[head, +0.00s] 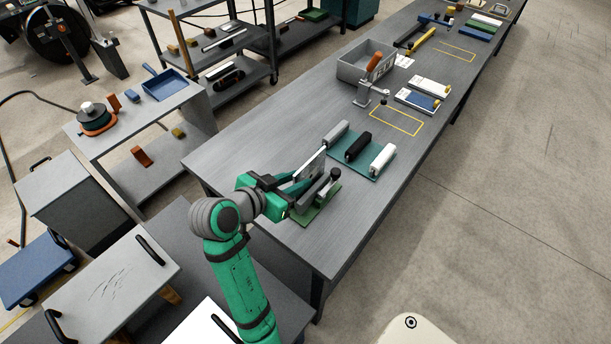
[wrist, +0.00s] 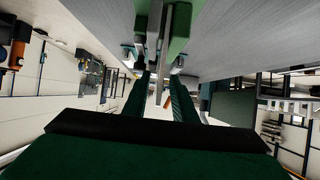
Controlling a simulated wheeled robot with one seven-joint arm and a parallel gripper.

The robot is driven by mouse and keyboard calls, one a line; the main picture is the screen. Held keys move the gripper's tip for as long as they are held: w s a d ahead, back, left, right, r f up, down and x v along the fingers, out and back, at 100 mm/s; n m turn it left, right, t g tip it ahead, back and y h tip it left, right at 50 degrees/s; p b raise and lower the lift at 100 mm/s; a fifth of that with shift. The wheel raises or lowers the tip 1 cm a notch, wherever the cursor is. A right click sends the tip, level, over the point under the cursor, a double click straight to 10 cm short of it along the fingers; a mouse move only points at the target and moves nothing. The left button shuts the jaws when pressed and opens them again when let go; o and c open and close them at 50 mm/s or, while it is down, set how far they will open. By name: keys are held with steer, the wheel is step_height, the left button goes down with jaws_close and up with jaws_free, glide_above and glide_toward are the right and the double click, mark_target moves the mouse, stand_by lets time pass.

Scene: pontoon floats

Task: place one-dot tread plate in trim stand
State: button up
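A grey tread plate (head: 317,163) stands on edge at the trim stand (head: 319,212), which has a green base, grey blocks and a dark knob. Its dots cannot be made out. My gripper (head: 303,189) is at the stand, around the plate. In the wrist view my gripper's two dark green fingers (wrist: 161,80) are apart, on either side of the thin plate edge (wrist: 159,88), with gaps visible beside it. The stand's green base (wrist: 181,25) shows above. My gripper partly hides the stand and the plate's lower part in the head view.
A teal mat (head: 374,172) with grey, black and white rollers lies just beyond the stand. Farther along the bench are a grey bin (head: 352,72), a small clamp-like fixture (head: 368,94), and white and blue booklets (head: 418,100). Yellow outlines mark bare bench.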

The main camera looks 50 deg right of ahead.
steer(key=v, duration=0.5)
steer(key=shift+a+r, duration=0.2)
steer(key=shift+a, duration=0.1)
steer(key=shift+s, duration=0.1)
